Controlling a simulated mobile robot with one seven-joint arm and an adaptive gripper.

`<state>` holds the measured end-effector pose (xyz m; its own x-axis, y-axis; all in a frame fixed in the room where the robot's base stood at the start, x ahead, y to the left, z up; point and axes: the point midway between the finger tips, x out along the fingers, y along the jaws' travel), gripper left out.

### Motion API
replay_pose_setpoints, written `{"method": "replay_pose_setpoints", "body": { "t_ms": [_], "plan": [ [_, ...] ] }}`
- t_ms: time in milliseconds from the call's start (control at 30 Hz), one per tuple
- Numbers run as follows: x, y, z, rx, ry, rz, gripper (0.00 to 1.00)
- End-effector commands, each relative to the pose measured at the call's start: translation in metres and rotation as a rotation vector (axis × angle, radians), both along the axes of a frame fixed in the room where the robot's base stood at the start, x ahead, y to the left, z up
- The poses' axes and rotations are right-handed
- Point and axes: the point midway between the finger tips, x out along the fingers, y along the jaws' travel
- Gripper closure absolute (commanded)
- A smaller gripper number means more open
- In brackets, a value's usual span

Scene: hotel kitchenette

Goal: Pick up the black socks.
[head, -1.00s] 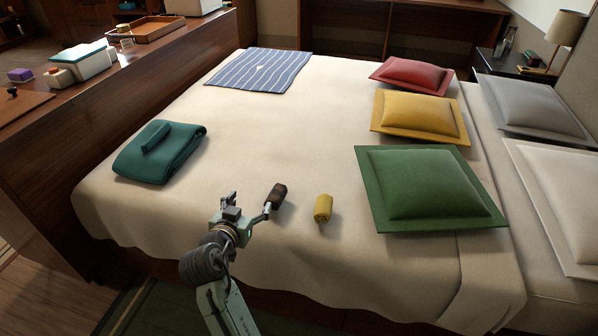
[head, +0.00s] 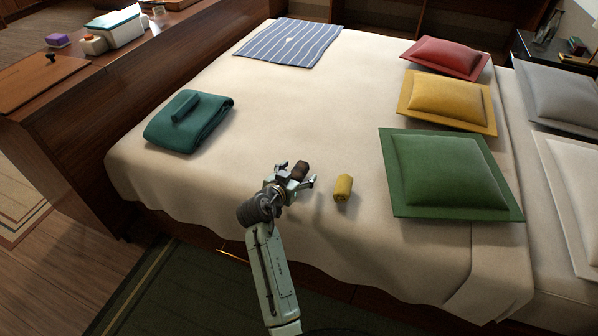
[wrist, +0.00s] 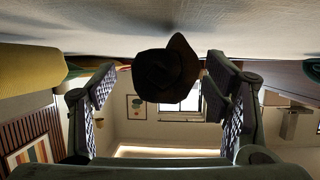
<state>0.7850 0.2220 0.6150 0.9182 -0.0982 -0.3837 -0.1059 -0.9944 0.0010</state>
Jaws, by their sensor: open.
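The black socks (head: 301,168) are a small dark roll on the cream bed cover, near the bed's front edge. My gripper (head: 296,174) is open and low over the bed, with its fingers to either side of the near end of the roll. In the wrist view, which is upside down, the dark roll (wrist: 165,72) shows end-on between the two open fingers (wrist: 160,88), with a gap on each side. The far part of the roll is hidden there.
A yellow roll (head: 343,188) lies close to the right of my gripper. A folded teal towel (head: 188,122) lies to the left, and a green cushion (head: 450,175) to the right. A striped cloth (head: 290,43) lies at the back. The bed's middle is clear.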

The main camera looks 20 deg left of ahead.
Motion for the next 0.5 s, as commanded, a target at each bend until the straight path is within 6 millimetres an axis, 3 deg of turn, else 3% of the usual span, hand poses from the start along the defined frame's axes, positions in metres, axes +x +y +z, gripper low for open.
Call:
{"method": "replay_pose_setpoints", "body": {
  "t_ms": [267, 500],
  "plan": [
    [0.0031, -0.0002, -0.0012, 0.001, -0.001, 0.001, 0.31],
    [0.0028, -0.0001, -0.0011, 0.001, -0.001, 0.001, 0.47]
  ]
}}
